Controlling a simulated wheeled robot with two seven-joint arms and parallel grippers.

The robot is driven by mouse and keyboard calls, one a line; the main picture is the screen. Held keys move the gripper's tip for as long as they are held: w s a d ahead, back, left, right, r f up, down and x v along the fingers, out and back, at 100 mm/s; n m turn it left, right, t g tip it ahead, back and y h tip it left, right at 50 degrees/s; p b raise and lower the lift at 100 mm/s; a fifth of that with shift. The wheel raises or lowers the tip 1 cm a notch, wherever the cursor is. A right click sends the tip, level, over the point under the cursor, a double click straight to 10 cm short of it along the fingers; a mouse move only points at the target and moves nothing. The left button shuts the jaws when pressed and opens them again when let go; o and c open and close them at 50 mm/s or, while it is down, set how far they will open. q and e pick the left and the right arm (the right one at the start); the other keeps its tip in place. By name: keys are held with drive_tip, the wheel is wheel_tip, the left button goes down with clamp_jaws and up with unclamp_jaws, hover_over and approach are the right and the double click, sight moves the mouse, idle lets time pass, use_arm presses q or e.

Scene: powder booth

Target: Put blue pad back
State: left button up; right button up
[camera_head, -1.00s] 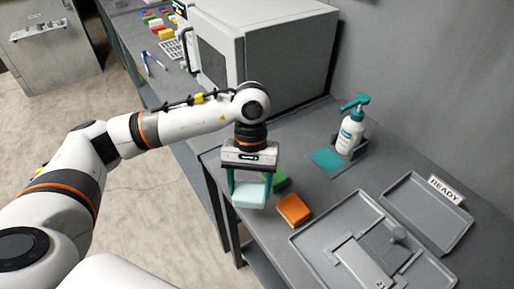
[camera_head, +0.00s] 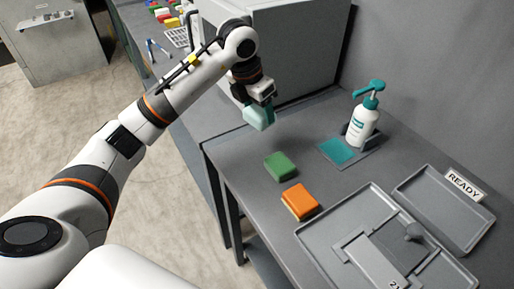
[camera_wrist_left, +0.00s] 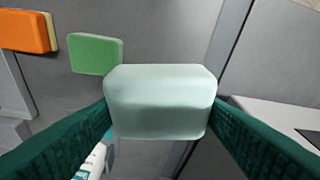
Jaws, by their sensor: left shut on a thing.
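My left gripper (camera_head: 262,98) is shut on the pale blue pad (camera_head: 257,118). It holds the pad above the bench, in front of the grey box-shaped machine. In the left wrist view the pad (camera_wrist_left: 160,100) sits between the two dark teal fingers. A green pad (camera_head: 281,166) and an orange pad (camera_head: 300,201) lie on the bench nearer to me, the green one left of and behind the orange one. My right gripper is not in view.
A pump bottle (camera_head: 363,122) stands in a grey holder beside a flat teal patch (camera_head: 338,150). A large grey tray (camera_head: 318,235) and a smaller tray (camera_head: 415,200) with a READY sign (camera_head: 466,185) are at right. The grey machine (camera_head: 305,50) stands behind. Bench is clear left of the green pad.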

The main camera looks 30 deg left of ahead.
sight(250, 113)
use_arm(q)
drive_tip(key=shift+w+a+n, duration=0.4)
drive_tip(key=shift+n, duration=0.6)
drive_tip(key=shift+y, duration=0.3)
wheel_tip(250, 113, down, 5)
drive_tip(key=shift+a+f+p, duration=0.1)
drive_tip(key=shift+p, duration=0.3)
wheel_tip(250, 113, down, 4)
drive_tip(key=shift+f+p, duration=0.2)
drive_tip(key=shift+p, duration=0.15)
drive_tip(key=shift+f, duration=0.25)
drive_tip(key=o, duration=0.9)
drive_tip(key=shift+r, duration=0.15)
drive_tip(key=b+v, duration=0.1)
drive_tip(key=v, duration=1.1)
